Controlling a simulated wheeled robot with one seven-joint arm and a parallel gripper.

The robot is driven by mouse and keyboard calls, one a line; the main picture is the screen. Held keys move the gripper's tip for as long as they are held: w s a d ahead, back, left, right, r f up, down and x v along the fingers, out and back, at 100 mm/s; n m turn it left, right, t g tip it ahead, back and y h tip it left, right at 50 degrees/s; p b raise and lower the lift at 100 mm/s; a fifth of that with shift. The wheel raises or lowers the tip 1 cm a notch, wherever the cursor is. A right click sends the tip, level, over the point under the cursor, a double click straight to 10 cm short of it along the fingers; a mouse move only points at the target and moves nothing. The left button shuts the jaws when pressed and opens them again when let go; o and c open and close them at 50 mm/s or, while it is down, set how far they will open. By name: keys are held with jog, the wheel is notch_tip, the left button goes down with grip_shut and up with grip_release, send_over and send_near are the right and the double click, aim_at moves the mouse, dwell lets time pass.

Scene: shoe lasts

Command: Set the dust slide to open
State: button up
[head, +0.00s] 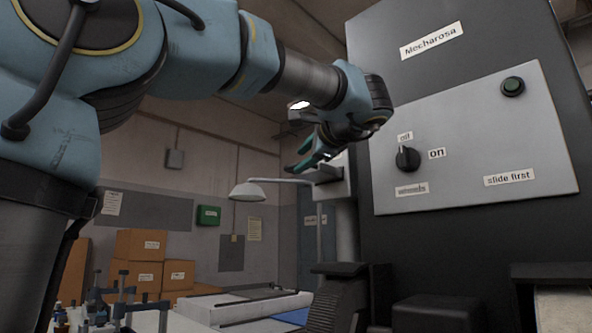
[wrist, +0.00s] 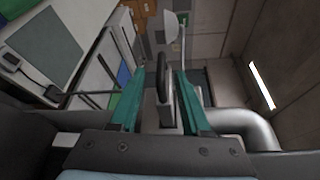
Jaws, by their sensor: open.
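My gripper (head: 306,160) is open, with teal fingers, at the left side of the dark machine. In the wrist view, my gripper (wrist: 158,88) has a dark upright handle (wrist: 164,88) between its fingers, with gaps visible on both sides. This handle appears to belong to the dust slide. In the head view, a light grey box (head: 338,188), likely the slide's housing, sits just behind the fingers beside the machine. The handle itself is hidden there, and the slide's setting cannot be read.
A grey pipe (wrist: 245,125) runs close to the fingers. A lamp (head: 248,191) and stacked cartons (head: 140,244) stand behind.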

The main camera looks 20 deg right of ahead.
jog(key=s, duration=0.5)
jog(key=shift+d+r+b, duration=0.2)
jog(key=shift+r+b, duration=0.05)
jog(key=shift+b, duration=0.15)
jog(key=shift+f, duration=0.15)
jog(key=w+a+f+n+g+p, duration=0.1)
jog(key=w+a+f+g, duration=0.25)
jog(key=f, duration=0.65)
jog(key=w+a+f+n+g+y, duration=0.1)
jog(key=w+a+f+g, duration=0.2)
jog(key=f, duration=0.7)
jog(key=w+a+f+n+g+p, duration=0.15)
jog(key=w+a+f, duration=0.25)
jog(key=f, duration=0.6)
jog(key=s+a+f+n+g+h, duration=0.1)
jog(key=s+a+f+n, duration=0.3)
jog(key=f, duration=0.4)
jog(key=s+a+f+n+g+p, duration=0.1)
jog(key=s+a+f+n+g, duration=0.3)
jog(key=a+f, duration=0.5)
jog(key=s+a+f+n+g+h, duration=0.1)
jog(key=s+a+f+n+g, duration=0.1)
jog(key=s+a+f+n, duration=0.3)
notch_tip(320, 180, down, 3)
jog(key=shift+a+f+n+h, duration=0.2)
jog(key=shift+a+n+h, duration=0.1)
jog(key=shift+a+n, duration=0.5)
